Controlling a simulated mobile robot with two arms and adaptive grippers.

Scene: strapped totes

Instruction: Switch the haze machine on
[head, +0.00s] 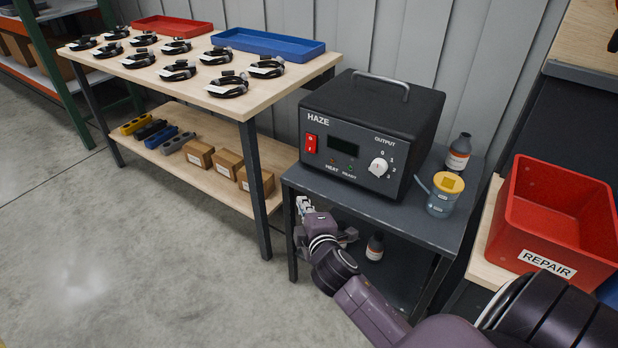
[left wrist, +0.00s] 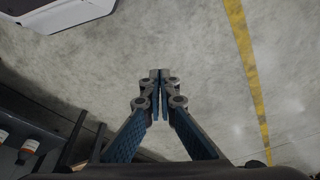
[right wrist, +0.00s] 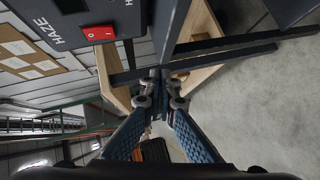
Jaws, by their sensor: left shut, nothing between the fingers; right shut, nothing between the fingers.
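The haze machine (head: 372,135) is a black box with a handle on top, standing on a dark grey stand. Its red rocker switch (head: 311,144) is at the left of the front panel, and an output knob (head: 378,167) is at the right. The HEAT and READY lamps sit between them and look dim. The switch also shows in the right wrist view (right wrist: 99,34). My right gripper (head: 304,206) is shut and empty, below and in front of the machine's left side, apart from the switch. My left gripper (left wrist: 160,75) is shut and empty above bare floor.
A red REPAIR bin (head: 555,215) is at the right. A wooden table (head: 262,104) with coiled cables stands left. The floor in front is clear.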

